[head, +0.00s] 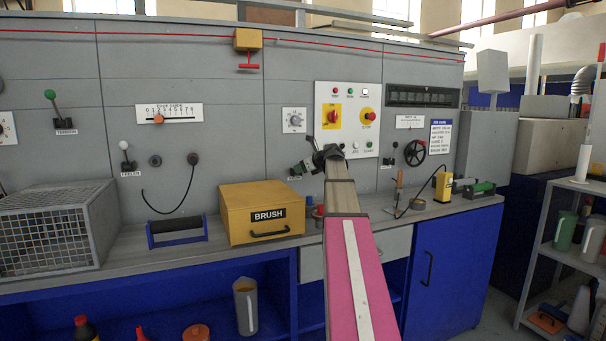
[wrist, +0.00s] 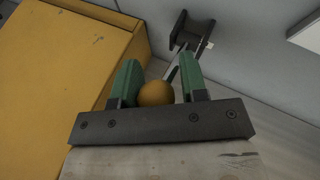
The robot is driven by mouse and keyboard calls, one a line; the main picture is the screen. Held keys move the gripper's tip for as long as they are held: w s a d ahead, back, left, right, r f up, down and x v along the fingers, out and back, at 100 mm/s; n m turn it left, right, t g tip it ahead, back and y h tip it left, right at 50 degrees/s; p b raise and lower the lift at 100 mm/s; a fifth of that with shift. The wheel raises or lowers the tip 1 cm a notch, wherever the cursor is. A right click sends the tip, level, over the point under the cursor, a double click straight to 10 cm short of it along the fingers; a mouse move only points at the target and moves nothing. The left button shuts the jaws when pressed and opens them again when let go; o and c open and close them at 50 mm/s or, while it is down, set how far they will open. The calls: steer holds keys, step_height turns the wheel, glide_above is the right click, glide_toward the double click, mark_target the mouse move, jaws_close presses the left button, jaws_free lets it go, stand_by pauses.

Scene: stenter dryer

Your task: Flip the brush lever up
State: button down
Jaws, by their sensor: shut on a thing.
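The brush lever shows in the wrist view as an orange ball knob (wrist: 156,94) on a thin rod running to a dark bracket (wrist: 192,30) on the grey panel. My gripper (wrist: 159,78) has its two green fingers shut on the knob, one on each side. In the head view my gripper (head: 303,168) is at the panel, just above and right of the yellow box labelled BRUSH (head: 233,216). My own arm and gripper mostly hide the lever there, so its exact tilt is hard to tell.
A control panel with buttons (head: 336,95) is above right. A dial (head: 294,120) is above. A soldering-iron-like tool (head: 398,190) stands right.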

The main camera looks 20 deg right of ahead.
steer(key=shift+w+a+r+m+g, duration=0.2)
steer(key=shift+w+r+m+g, duration=0.05)
steer(key=shift+w+r+g, duration=0.75)
steer(key=shift+w+a+r+m+g, duration=0.2)
steer(key=shift+w+r+m+g, duration=0.05)
steer(key=shift+w+r+g, duration=0.7)
steer(key=shift+f, duration=0.1)
steer(key=c, duration=0.8)
jaws_free()
steer(key=shift+a, duration=0.1)
steer(key=shift+h, duration=0.3)
steer(key=v, duration=1)
steer(key=shift+s+d, duration=0.25)
steer(key=shift+d, duration=0.05)
